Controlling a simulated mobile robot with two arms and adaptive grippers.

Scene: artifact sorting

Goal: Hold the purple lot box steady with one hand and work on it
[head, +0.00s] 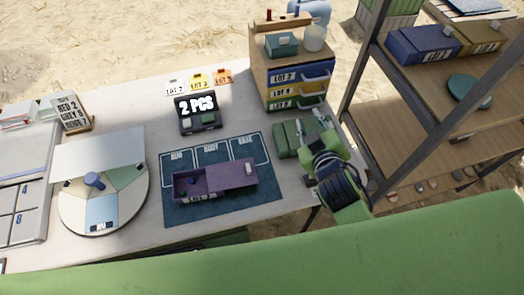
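The purple lot box (232,177) sits on the dark blue mat (180,214) in the head view. My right gripper (318,124) is well to the right of the purple box, at a green box (288,138) on the table's right side. I cannot tell whether its fingers touch the green box or are open or shut. My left gripper is out of view.
A display (199,112) reading "2 PCS" stands behind the mat. A drawer cabinet (258,75) stands at the back right, beside a shelf rack (366,70). A round sectioned tray (128,205) is left of the mat, under a pale panel (100,154).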

